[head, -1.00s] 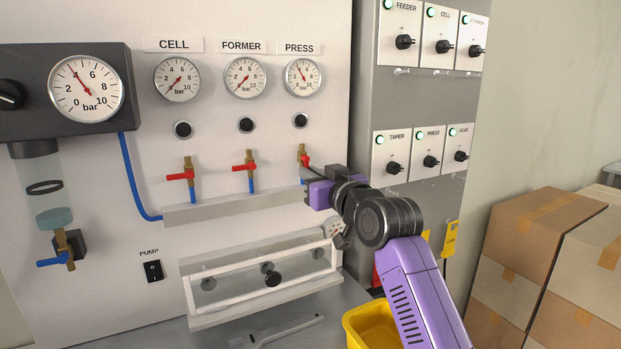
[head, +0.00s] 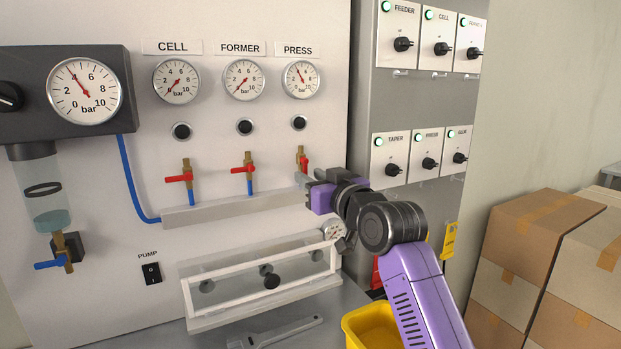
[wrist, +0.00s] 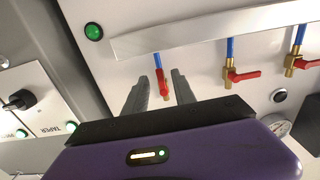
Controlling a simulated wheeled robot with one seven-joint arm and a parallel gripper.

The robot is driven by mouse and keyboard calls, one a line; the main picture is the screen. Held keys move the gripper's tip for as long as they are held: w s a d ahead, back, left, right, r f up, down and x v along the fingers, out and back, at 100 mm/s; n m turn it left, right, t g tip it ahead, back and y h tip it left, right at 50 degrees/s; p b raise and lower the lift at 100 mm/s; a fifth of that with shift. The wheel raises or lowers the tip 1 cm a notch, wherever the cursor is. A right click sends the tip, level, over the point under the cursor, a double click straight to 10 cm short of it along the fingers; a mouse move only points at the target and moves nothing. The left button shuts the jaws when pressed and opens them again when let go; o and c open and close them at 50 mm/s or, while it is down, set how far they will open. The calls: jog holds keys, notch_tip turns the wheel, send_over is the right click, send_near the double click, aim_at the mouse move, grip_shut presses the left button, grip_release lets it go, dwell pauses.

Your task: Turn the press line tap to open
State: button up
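The press line tap (head: 301,156) is a brass tap with a red handle under the PRESS gauge (head: 301,79). In the wrist view its red handle (wrist: 162,84) lies roughly in line with the blue pipe, slightly tilted. The gauge needle points up-left, near 4. My gripper (head: 305,179) is just below the tap in the head view and partly hides its lower end. In the wrist view my gripper (wrist: 161,75) is open, its dark fingers on either side of the handle, with visible gaps. Contact is not seen.
The cell tap (head: 186,176) and former tap (head: 248,171) have crosswise red handles, and their gauges read near 0. A grey ledge (head: 220,207) runs below the taps. The switch cabinet (head: 425,105) stands right of the panel. A yellow bin (head: 368,325) and cardboard boxes (head: 540,228) are lower right.

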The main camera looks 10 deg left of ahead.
jog(key=v, duration=0.7)
jog(key=shift+w, duration=0.1)
